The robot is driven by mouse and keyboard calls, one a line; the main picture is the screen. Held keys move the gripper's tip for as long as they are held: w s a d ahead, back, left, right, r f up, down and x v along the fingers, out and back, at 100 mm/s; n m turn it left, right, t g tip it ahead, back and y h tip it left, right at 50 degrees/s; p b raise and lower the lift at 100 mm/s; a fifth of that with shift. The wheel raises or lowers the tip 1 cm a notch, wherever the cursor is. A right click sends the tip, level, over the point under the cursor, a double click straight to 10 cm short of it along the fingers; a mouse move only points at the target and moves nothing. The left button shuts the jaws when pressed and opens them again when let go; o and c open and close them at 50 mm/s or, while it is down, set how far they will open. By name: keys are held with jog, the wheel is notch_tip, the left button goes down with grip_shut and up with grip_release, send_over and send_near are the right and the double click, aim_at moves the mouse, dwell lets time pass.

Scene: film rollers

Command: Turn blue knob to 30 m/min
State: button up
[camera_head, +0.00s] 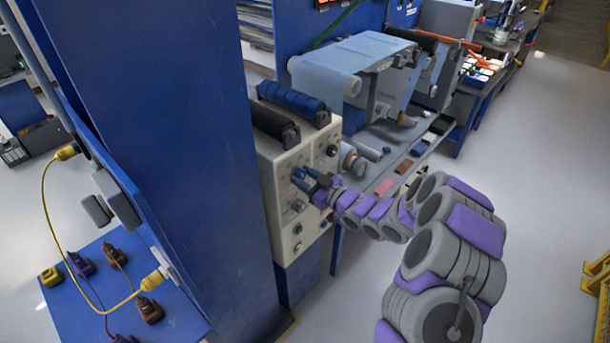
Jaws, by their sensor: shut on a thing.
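A beige control panel (273,206) stands beside a wide blue column. Its front face carries several knobs and buttons. My gripper (300,175) reaches in from the right and is shut on a knob on the upper left part of this face. The fingers cover most of that knob, and a little blue shows there, but I cannot separate knob from fingers clearly. The dial markings around it are too small to read.
A black roller (274,125) and a blue roller (291,102) lie on top of the panel. The blue column (165,130) stands close on the left. A film machine (350,65) and a bench are behind. Open floor (545,190) lies to the right.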

jog(key=m+p, duration=0.2)
jog(key=p, duration=0.1)
jog(key=m+p, duration=0.2)
jog(key=p, duration=0.1)
jog(key=shift+w+d+r, duration=0.1)
jog(key=shift+r, duration=0.25)
jog(key=m+p, duration=0.5)
jog(key=p, duration=0.1)
jog(key=shift+f, duration=0.1)
jog(key=m+p, duration=0.4)
jog(key=m, duration=0.2)
jog(key=shift+w+f+m, duration=0.1)
jog(key=shift+m, duration=0.3)
jog(key=shift+f+m+p, duration=0.2)
jog(key=shift+m+p, duration=0.55)
jog(key=shift+m, duration=0.85)
jog(key=o, duration=1)
jog(key=shift+w+f, duration=0.1)
jog(key=shift+f, duration=0.1)
jog(key=shift+o, duration=0.3)
jog(key=shift+r, duration=0.15)
